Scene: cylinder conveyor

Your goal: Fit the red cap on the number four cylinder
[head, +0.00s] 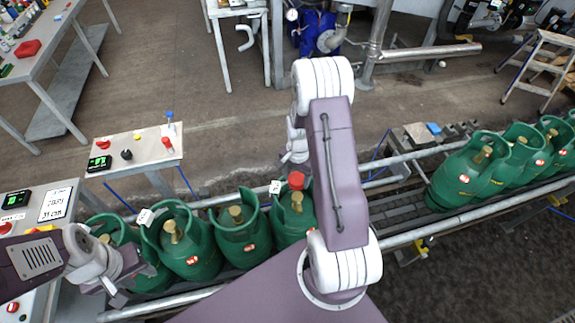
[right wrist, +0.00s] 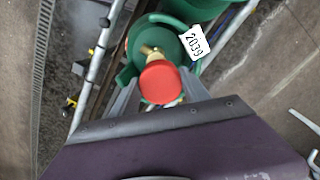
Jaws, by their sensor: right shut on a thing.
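Several green cylinders with brass valves stand on the conveyor. The red cap (head: 297,180) shows over the valve of the cylinder (head: 294,226) at the right end of the left group, fourth from the left. In the right wrist view the red cap (right wrist: 160,82) sits between my right gripper's fingers (right wrist: 160,90), which are shut on it; brass shows beside it. I cannot tell whether it touches the valve. A white tag "2039" (right wrist: 194,42) is on that cylinder. In the head view my right arm partly hides this cylinder. My left gripper (head: 133,284) is open and empty beside the leftmost cylinder (head: 150,282).
More green cylinders (head: 460,176) stand further right on the conveyor, past a bare stretch of rollers (head: 400,203). Metal rails (head: 470,212) run along both sides. A control panel (head: 135,150) and a display desk (head: 30,205) stand at left.

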